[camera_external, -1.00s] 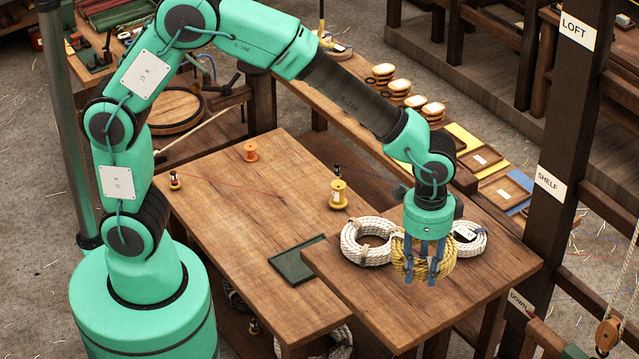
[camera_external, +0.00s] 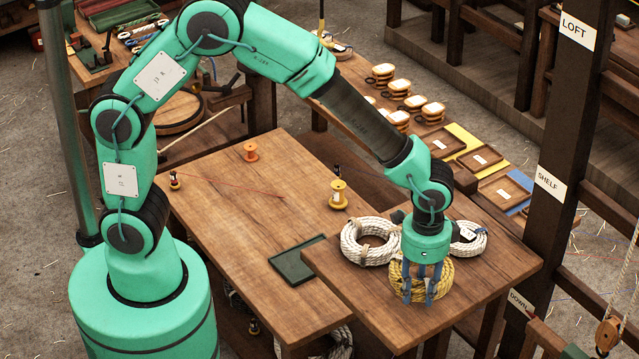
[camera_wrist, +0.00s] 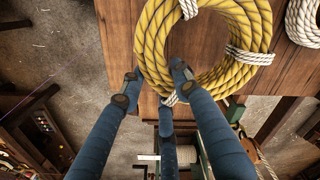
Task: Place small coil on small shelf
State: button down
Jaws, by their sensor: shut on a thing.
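My gripper (camera_external: 418,298) points down, its blue fingers shut on a yellow rope coil (camera_external: 441,278) with white ties. In the wrist view, the fingers of my gripper (camera_wrist: 156,92) meet the near left rim of the yellow coil (camera_wrist: 152,45). The coil is at or just above the raised wooden top (camera_external: 375,313); I cannot tell if it touches. A "SHELF" label (camera_external: 549,184) is on a dark post at the right. I cannot tell which surface is the small shelf.
White rope coils lie behind the yellow one, at left (camera_external: 352,249) and right (camera_external: 476,243). A dark green tray (camera_external: 292,262) and spools (camera_external: 338,195) are on the lower table (camera_external: 215,225). The raised top's front is clear.

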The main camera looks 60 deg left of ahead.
aim_at(418, 301)
jog(key=shift+f, duration=1.8)
jog(key=shift+f, duration=0.1)
jog(key=c, duration=1.3)
grip_release()
notch_tip(418, 301, up, 12)
jog(key=shift+r+b, duration=0.1)
jog(key=shift+b, duration=0.2)
